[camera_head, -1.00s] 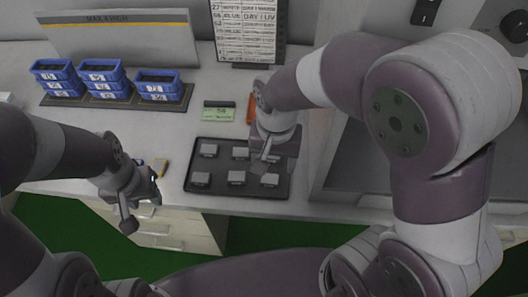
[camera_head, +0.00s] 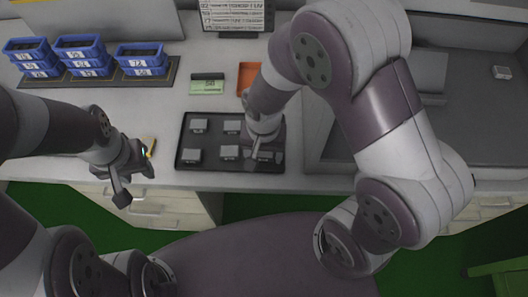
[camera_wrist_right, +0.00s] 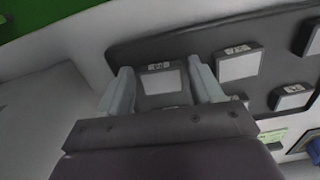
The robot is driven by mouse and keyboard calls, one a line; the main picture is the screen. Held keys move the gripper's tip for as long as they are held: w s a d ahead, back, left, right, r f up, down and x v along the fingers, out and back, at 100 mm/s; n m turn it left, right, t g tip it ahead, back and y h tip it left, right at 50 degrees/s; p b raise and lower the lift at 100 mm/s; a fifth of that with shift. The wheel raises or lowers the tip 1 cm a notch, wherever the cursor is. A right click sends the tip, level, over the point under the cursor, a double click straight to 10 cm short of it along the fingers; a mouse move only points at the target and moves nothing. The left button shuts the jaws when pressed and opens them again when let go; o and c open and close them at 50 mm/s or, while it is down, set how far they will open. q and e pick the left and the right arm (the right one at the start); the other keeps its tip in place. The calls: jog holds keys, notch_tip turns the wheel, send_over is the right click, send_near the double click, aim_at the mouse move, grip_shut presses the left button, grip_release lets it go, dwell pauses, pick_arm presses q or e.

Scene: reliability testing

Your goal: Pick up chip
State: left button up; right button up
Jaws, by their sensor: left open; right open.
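Several small grey chips with labels, such as the near-left chip (camera_head: 192,155) and the near-middle chip (camera_head: 229,152), sit in rows on a black tray (camera_head: 210,168) on the counter. My right gripper (camera_head: 260,154) is over the tray's near right part, pointing down, and hides part of it. In the right wrist view my open right gripper (camera_wrist_right: 164,88) has one finger on each side of a labelled chip (camera_wrist_right: 161,82). Gaps show between chip and fingers; its height over the chip is unclear. My left gripper (camera_head: 122,188) is open and empty at the counter's front edge, left of the tray.
Blue bins (camera_head: 82,58) stand on a dark mat at the back left. A green-screened device (camera_head: 207,86) and an orange tray (camera_head: 248,77) lie behind the black tray. A recessed grey work area (camera_head: 430,135) is at right.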

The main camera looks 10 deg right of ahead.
jog(key=c, duration=0.8)
